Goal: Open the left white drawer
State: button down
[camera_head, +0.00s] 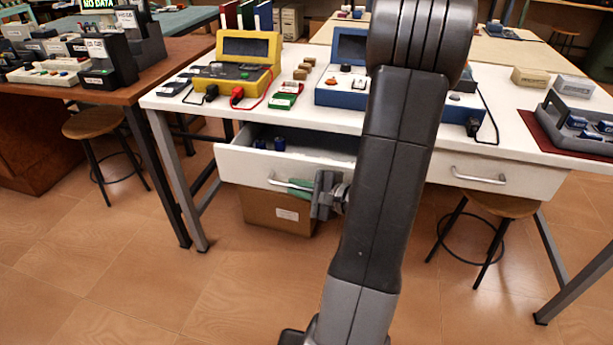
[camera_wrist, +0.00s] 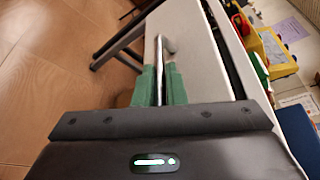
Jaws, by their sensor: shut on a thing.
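The left white drawer (camera_head: 238,163) under the white table is pulled partly out, and blue items show inside it. Its metal bar handle (camera_head: 279,183) is on the front face. My gripper (camera_head: 303,188) is at the handle, with its green fingers on either side of the bar. In the wrist view my gripper (camera_wrist: 161,85) is shut on the handle (camera_wrist: 160,62), which runs between the green fingers. The drawer front (camera_wrist: 196,62) shows just right of the fingers. My arm hides the right part of the drawer in the head view.
The right white drawer (camera_head: 496,182) is shut. A cardboard box (camera_head: 277,211) stands on the floor under the left drawer. Stools (camera_head: 93,123) stand at both sides. The table (camera_head: 157,101) carries a yellow device (camera_head: 237,62) and a blue one (camera_head: 340,91). Floor in front is clear.

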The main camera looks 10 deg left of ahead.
jog(key=s+b, duration=0.3)
jog(key=s, duration=1.3)
jog(key=shift+s+a, duration=0.15)
jog(key=shift+a, duration=0.1)
jog(key=c, duration=1.5)
grip_release()
jog(key=shift+d, duration=0.1)
